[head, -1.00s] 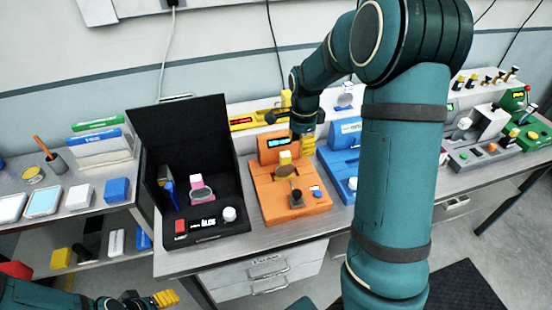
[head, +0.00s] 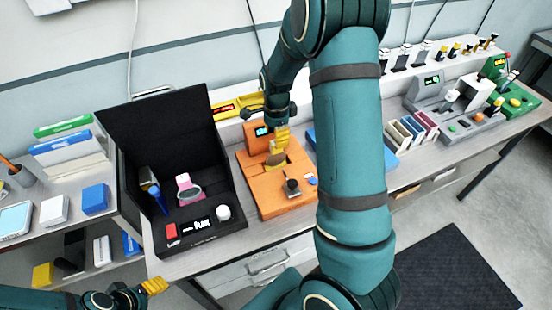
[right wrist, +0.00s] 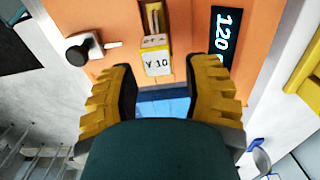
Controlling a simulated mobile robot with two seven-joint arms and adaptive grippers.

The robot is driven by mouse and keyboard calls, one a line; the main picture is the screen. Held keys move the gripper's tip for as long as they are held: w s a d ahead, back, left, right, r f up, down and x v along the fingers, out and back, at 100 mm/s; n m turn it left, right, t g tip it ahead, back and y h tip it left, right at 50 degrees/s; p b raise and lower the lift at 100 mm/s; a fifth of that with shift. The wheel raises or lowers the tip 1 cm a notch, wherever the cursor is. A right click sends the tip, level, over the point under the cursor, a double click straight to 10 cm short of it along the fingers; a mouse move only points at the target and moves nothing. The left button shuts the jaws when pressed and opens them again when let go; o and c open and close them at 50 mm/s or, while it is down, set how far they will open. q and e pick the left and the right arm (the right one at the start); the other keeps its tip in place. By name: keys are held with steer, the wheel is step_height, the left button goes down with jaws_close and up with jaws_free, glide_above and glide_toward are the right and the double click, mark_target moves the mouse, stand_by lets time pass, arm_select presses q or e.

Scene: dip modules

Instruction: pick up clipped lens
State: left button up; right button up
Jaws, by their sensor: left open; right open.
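A lens with a yellow-and-white clip (right wrist: 157,58) marked "Y 10" is at the orange module (head: 262,200). In the head view its brownish lens (head: 276,159) shows just below my right gripper (head: 281,140). In the right wrist view my right gripper (right wrist: 160,76) is open, its fingers apart on either side of the clip's near end. I cannot tell whether they touch it. Another lens with a pink clip (head: 184,182) stands in the open black case (head: 233,190). My left gripper (head: 152,286) is open and empty at the lower left.
The black case's raised lid (head: 160,125) stands left of the orange module. A blue module (head: 375,157) is partly hidden behind my right arm. Grey (head: 465,125) and green (head: 510,108) modules stand farther right. A side table with boxes is at the left.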

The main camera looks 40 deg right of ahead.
mark_target(276, 155)
step_height(276, 155, down, 5)
steer(key=shift+s+a+f, duration=0.1)
steer(key=shift+f, duration=0.05)
jaws_close()
stand_by(0.4)
